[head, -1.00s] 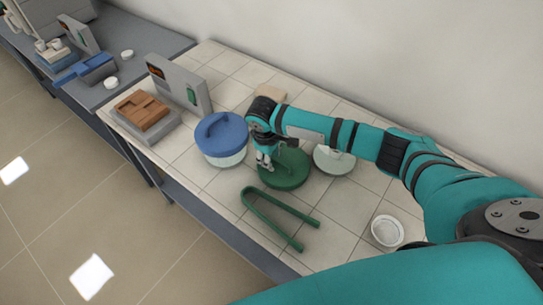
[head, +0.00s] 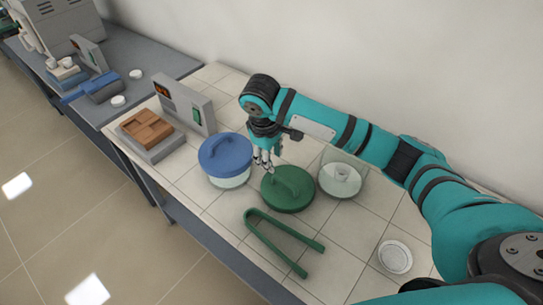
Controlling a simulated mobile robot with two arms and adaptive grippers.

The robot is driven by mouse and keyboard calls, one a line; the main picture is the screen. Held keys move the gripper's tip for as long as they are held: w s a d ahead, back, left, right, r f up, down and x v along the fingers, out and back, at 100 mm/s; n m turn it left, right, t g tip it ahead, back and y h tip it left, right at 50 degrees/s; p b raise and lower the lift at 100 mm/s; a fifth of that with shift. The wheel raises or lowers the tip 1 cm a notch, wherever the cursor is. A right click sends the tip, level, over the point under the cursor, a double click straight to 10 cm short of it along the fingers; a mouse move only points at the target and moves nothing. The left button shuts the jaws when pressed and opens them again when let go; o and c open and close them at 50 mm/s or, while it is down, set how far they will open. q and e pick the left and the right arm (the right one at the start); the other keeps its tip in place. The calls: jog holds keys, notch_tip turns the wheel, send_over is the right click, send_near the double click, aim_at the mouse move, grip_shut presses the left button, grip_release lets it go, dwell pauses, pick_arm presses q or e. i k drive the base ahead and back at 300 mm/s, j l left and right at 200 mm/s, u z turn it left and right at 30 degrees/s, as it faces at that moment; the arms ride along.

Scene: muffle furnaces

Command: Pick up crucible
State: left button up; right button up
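A small whitish crucible (head: 343,173) appears to stand inside an open glass vessel (head: 328,188) right of centre; its detail is small. A green lid (head: 287,199) with a raised handle lies on the tiled bench just left of the vessel. My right gripper (head: 264,163) points down above the far left edge of the green lid, apart from the crucible. Its fingers look spread and empty. My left gripper is not in view.
A blue-lidded vessel (head: 225,160) stands left of my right gripper. Green tongs (head: 280,243) lie in front. A white dish (head: 395,257) sits at the right. A grey device (head: 186,103) and brown blocks (head: 146,129) are farther left. The wall runs behind the bench.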

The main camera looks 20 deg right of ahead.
aim_at(342, 171)
jog(key=z, duration=1.3)
jog(key=j+u, duration=0.3)
jog(key=i+j+u, duration=0.25)
jog(key=k+l, duration=0.1)
